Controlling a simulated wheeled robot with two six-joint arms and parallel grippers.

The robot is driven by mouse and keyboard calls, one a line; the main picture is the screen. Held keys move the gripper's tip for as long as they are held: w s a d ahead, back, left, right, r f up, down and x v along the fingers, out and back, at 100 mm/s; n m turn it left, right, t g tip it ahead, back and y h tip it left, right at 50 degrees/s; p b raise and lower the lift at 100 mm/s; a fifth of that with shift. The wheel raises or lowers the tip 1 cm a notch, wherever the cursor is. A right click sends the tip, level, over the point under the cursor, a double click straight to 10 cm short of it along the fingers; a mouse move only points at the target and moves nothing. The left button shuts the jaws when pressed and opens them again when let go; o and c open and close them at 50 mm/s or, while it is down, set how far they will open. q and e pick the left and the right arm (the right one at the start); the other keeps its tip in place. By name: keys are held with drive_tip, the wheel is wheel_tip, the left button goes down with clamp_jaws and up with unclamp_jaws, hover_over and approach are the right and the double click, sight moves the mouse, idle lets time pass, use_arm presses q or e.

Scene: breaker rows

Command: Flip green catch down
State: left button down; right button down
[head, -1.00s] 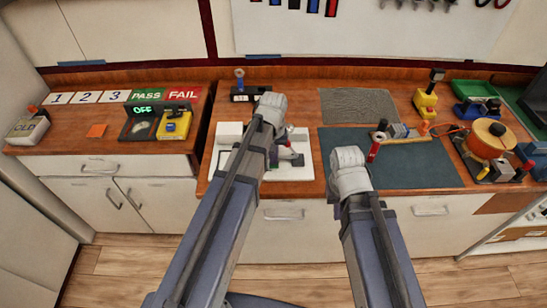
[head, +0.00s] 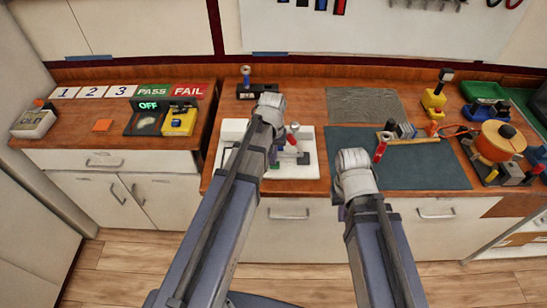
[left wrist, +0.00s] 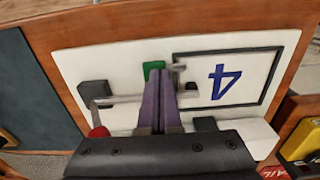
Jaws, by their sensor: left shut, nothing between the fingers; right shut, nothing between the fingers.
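The green catch (left wrist: 153,68) shows in the left wrist view on a white board (left wrist: 75,62), just beyond the tips of my left gripper (left wrist: 164,72). Its purple fingers are shut with nothing between them; I cannot tell whether they touch the catch. A metal bar (left wrist: 120,99) with a red knob (left wrist: 98,132) runs beside the fingers. In the head view the white board (head: 300,171) is partly hidden by my left arm, and the red knob (head: 294,127) stands up from it. My right gripper (head: 341,213) is mostly hidden below its wrist, in front of the counter, shut and empty.
The board carries a framed blue 4 (left wrist: 222,82) and black blocks. A dark mat (head: 425,165) lies right of the board, with a red-handled tool (head: 381,150) at its edge. A yellow meter (head: 180,121) stands left. A black block (head: 258,91) stands behind.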

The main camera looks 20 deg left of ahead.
use_arm(q)
wheel_tip(320, 180, up, 14)
drive_tip(key=p, duration=1.3)
drive_tip(key=shift+f, duration=0.2)
drive_tip(key=shift+d, duration=0.1)
drive_tip(key=s+d+f+m+y+b, duration=0.1)
drive_tip(key=s+d+f+m+b, duration=0.6)
drive_tip(key=s+d, duration=0.6)
drive_tip(key=shift+s+f+b, duration=0.55)
drive_tip(key=shift+s+b, duration=0.05)
drive_tip(key=shift+s, duration=0.05)
drive_tip(key=shift+w+r, duration=0.1)
